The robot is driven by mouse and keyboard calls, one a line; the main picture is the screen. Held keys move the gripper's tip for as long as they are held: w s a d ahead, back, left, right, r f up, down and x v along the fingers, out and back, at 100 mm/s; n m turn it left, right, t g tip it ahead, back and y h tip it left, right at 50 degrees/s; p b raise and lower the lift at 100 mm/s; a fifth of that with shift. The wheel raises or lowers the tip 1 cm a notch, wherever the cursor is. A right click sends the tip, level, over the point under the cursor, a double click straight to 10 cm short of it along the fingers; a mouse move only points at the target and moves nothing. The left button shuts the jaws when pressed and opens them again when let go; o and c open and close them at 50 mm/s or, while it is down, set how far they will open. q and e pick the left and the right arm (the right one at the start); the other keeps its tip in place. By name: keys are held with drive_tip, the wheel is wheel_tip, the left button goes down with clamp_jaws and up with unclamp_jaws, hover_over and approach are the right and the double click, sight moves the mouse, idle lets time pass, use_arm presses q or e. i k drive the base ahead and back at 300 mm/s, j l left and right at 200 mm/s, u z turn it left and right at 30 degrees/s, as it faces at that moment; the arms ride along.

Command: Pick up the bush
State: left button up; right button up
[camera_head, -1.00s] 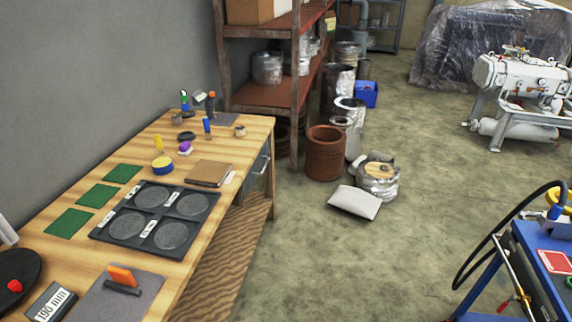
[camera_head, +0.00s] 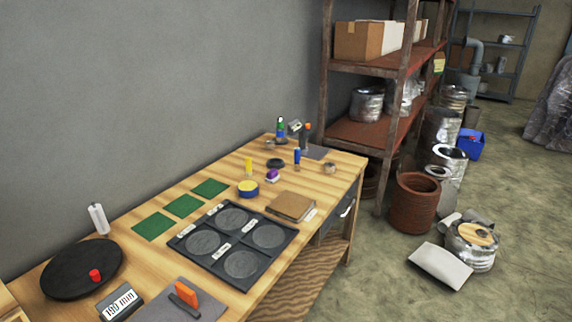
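I cannot tell for sure which item is the bush. On the wooden workbench (camera_head: 221,186), small candidates stand toward the far end: a black ring (camera_head: 276,163) and a small grey-brown round part (camera_head: 330,168). Near them are a blue upright item (camera_head: 297,157), a purple item (camera_head: 272,175) and a yellow-and-blue round tin (camera_head: 248,189). An orange-and-black item (camera_head: 186,294) lies on a grey mat at the near end. Neither gripper is in view.
A black tray with round discs (camera_head: 203,242), green squares (camera_head: 184,206), a brown book-like block (camera_head: 290,206) and a black round plate (camera_head: 62,272) cover the bench. A rusty shelf (camera_head: 362,133) stands beyond. Barrels, a brown pot (camera_head: 415,207) and a white bag (camera_head: 440,266) occupy the floor.

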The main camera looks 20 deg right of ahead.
sight(329, 167)
drive_tip(key=i+l+u, duration=0.25)
drive_tip(key=l+u, duration=0.2)
drive_tip(key=l, duration=0.6)
drive_tip(key=l+u, duration=0.5)
drive_tip(key=l, duration=0.55)
